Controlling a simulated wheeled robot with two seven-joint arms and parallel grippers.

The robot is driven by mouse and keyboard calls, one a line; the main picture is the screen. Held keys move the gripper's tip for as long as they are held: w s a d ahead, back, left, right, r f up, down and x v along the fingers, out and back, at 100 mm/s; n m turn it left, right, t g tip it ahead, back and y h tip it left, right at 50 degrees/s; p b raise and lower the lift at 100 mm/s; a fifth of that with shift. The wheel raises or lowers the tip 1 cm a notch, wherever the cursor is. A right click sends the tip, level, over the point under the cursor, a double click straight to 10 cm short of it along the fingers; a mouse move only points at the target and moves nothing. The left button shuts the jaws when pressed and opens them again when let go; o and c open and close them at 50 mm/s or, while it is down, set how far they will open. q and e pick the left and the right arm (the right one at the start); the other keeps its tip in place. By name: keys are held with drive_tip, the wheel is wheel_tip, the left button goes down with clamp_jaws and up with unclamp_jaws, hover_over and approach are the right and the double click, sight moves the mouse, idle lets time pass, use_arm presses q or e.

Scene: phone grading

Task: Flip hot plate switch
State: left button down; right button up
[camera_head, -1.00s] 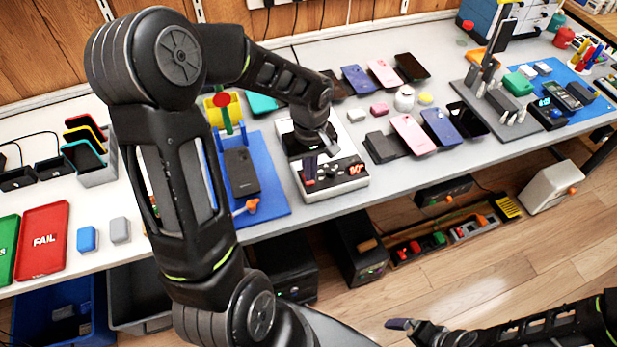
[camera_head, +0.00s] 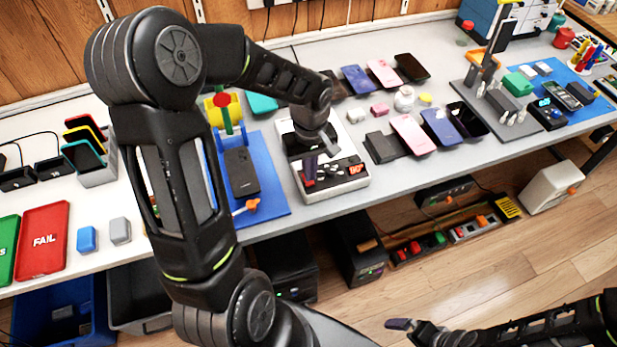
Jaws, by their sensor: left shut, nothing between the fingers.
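The hot plate (camera_head: 345,186) is a white box with a dark top, a dark front panel and a lit orange-red display. It stands near the table's front edge, right of the blue mat. My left gripper (camera_head: 311,172) points down over the left part of its front panel and is shut, with nothing held. A red part (camera_head: 308,183) shows at the fingertips; whether they touch it I cannot tell. The switch is not clearly seen. My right gripper (camera_head: 400,325) is at the bottom of the picture, away from the table; its jaws are too unclear to judge.
A dark phone (camera_head: 241,172) lies on the blue mat (camera_head: 272,196) left of the hot plate. Several phones, including a pink one (camera_head: 412,134), lie to the right. A red FAIL tray (camera_head: 43,240) is at far left. Dark boxes stand under the table.

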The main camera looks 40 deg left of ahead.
use_arm(q)
drive_tip(key=shift+f+b, duration=0.95)
idle(0.7)
drive_tip(key=shift+r, duration=0.15)
drive_tip(key=shift+r+p, duration=2.4)
drive_tip(key=shift+r, duration=1)
drive_tip(key=s+d+f+m+h, duration=0.2)
drive_tip(key=d+f+m+h, duration=0.15)
drive_tip(key=d+f, duration=1)
drive_tip(key=s+d+f+m, duration=0.5)
drive_tip(key=s+d+f, duration=0.5)
drive_tip(key=s, duration=0.3)
drive_tip(key=shift+d+f+m+t+h, duration=0.25)
drive_tip(key=shift+d+m+t+h, duration=0.1)
drive_tip(key=shift+d, duration=0.25)
